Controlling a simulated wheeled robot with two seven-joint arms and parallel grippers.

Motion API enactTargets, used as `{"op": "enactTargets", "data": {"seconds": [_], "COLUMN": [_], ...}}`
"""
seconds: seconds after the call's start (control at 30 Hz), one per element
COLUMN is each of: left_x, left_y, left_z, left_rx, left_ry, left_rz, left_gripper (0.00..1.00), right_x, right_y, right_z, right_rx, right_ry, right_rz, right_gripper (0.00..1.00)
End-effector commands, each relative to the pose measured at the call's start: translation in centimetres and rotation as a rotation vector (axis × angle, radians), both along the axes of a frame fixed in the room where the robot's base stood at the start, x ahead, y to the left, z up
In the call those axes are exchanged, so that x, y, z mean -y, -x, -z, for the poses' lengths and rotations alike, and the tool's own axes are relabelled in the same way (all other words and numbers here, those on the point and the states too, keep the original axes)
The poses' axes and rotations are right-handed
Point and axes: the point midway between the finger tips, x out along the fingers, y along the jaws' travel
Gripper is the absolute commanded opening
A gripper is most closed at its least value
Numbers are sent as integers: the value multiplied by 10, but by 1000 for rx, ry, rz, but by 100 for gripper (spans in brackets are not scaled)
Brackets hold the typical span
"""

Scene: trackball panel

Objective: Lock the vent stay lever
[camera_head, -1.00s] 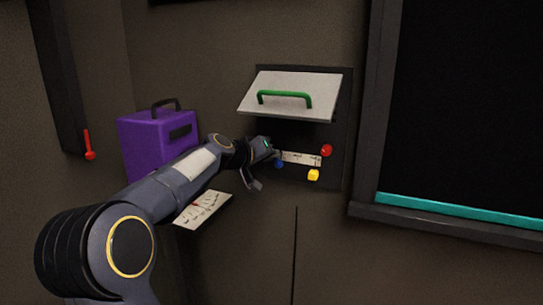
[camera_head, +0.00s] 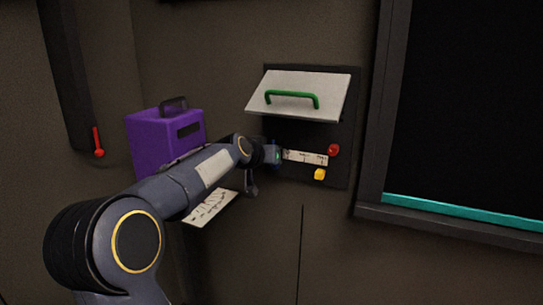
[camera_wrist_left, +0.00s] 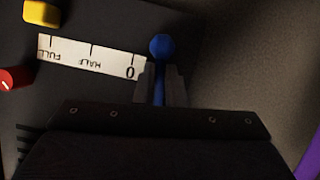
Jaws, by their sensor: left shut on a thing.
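A blue lever with a rounded knob (camera_wrist_left: 160,46) stands at the 0 end of a white scale plate (camera_wrist_left: 90,58) in the left wrist view. My left gripper (camera_wrist_left: 161,85) is shut on the blue lever's stem, with the knob showing beyond the fingertips. In the head view my left gripper (camera_head: 277,156) is at the left end of the scale plate (camera_head: 305,157) and mostly hides the blue lever. The plate's marks read 0, HALF and FULL in the wrist view. My right gripper is not in view.
A red knob (camera_head: 333,150) and a yellow knob (camera_head: 319,174) sit at the plate's right. A raised pale flap with a green handle (camera_head: 292,96) overhangs the recess. A purple box (camera_head: 160,138) stands left. A red-ended lever (camera_head: 98,145) hangs far left.

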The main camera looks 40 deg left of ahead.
Motion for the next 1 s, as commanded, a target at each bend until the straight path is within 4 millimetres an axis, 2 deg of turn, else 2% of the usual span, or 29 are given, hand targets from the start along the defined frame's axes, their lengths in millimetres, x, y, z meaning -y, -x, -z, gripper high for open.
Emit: {"op": "enactTargets", "data": {"seconds": [0.27,0.3,0.47,0.77,0.87,1.0], "left_x": [0,0,0,0,2,8], "left_y": [0,1,0,2,10,31], "left_z": [2,2,2,0,-5,-14], "left_rx": [-5,-5,-4,-2,1,2], "left_ry": [-3,-3,-2,-2,-2,-4], "left_rz": [0,0,1,0,-1,0], "left_gripper": [0,11,32,33,33,33], "right_x": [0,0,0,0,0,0], "right_y": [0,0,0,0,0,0], "right_z": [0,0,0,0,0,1], "right_rx": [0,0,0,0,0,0], "right_ry": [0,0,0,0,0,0], "right_rz": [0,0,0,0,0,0], "right_gripper": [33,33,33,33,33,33]}}
